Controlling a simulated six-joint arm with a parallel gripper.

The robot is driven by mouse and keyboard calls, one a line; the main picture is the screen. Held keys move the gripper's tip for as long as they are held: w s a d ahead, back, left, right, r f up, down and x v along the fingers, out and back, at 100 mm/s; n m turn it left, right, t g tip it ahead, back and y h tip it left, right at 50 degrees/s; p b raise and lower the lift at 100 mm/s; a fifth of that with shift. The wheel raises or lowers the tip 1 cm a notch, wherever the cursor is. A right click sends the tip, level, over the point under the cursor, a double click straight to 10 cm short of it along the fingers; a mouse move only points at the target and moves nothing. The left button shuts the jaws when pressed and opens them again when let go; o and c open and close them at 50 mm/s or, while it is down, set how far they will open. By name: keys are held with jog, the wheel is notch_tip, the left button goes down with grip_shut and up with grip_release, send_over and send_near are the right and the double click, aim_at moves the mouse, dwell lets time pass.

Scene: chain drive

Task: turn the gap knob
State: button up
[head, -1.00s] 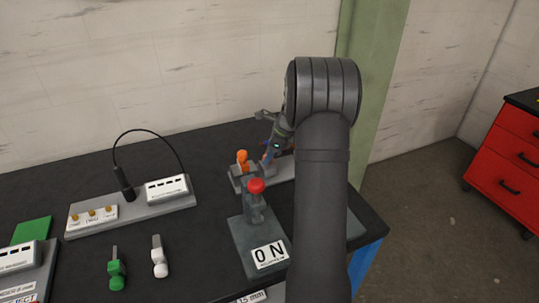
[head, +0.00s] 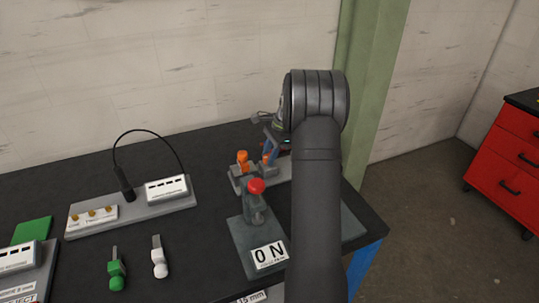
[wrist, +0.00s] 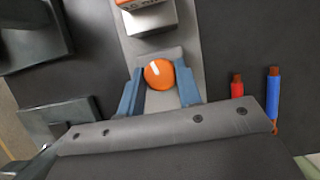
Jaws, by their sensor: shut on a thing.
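The orange knob (wrist: 159,74) stands on a grey base strip (wrist: 142,58) in the wrist view. I take it to be the gap knob, though no readable label confirms this. My gripper (wrist: 159,88) has one blue finger on each side of it and is shut on it. In the head view my gripper (head: 270,147) is low over the grey fixture at the back, with the orange knob (head: 266,160) at its fingers. My arm hides the fixture's right part.
An orange part (head: 243,158) stands left of the knob. A red-knobbed stand (head: 256,188) with a "0 N" label is in front. Red (wrist: 237,87) and blue (wrist: 273,92) handles lie right of the gripper in the wrist view. Green (head: 117,270) and white (head: 159,260) pieces lie front left.

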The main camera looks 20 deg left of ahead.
jog(key=n+h, duration=0.1)
jog(key=n, duration=0.2)
jog(key=n+g+h, duration=0.1)
jog(key=n, duration=0.2)
jog(key=shift+w+a+n, duration=0.1)
jog(key=shift+a+n, duration=0.05)
jog(key=shift+n, duration=0.15)
jog(key=n+h, duration=0.1)
jog(key=n, duration=0.2)
jog(key=n+h, duration=0.1)
jog(key=n, duration=0.2)
jog(key=shift+a+h, duration=0.15)
jog(key=shift+h, duration=0.25)
jog(key=o, duration=1)
jog(key=shift+c, duration=0.2)
jog(key=shift+r, duration=0.15)
jog(key=v, duration=0.7)
jog(key=shift+r, duration=0.2)
